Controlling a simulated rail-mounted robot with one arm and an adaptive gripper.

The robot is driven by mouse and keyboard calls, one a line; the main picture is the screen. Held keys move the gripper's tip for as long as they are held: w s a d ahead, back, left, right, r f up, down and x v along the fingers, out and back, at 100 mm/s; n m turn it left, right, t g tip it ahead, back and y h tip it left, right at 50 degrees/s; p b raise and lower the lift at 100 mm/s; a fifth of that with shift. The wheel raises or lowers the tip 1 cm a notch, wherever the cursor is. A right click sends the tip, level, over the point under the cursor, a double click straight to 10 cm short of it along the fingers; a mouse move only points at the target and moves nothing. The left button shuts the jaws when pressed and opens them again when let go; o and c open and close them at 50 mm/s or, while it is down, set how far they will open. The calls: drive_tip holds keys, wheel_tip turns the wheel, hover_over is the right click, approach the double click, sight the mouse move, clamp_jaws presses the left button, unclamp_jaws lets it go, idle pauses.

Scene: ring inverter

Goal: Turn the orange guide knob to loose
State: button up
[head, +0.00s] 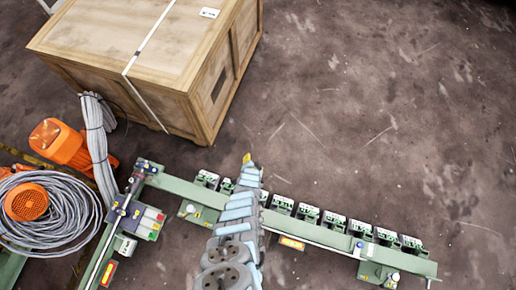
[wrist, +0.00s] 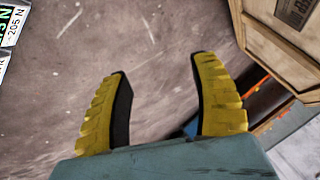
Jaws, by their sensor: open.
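My gripper (head: 246,158) shows in the head view as a small yellow tip at the far end of my arm, over the floor just beyond the green rail. In the wrist view my gripper (wrist: 157,65) has two yellow ribbed fingers spread wide, with bare floor between them and nothing held. I cannot make out the orange guide knob for certain in either view; my arm hides part of the green machine (head: 320,233). Along its rail sit several small grey-green units (head: 334,219).
A wooden crate (head: 160,55) stands at the back left and at the right of the wrist view (wrist: 285,40). Orange motors (head: 62,143) and a grey cable coil (head: 62,215) lie at left. A label with green lettering (wrist: 8,25) edges the wrist view. Floor at right is clear.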

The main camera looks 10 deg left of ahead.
drive_tip(key=w+d+r+n+t, duration=0.1)
drive_tip(key=w+r+t, duration=0.2)
drive_tip(key=w+r, duration=0.2)
drive_tip(key=shift+w+r+t+b, duration=0.15)
drive_tip(key=shift+r+t+b, duration=0.15)
drive_tip(key=shift+t+b, duration=0.1)
idle(0.3)
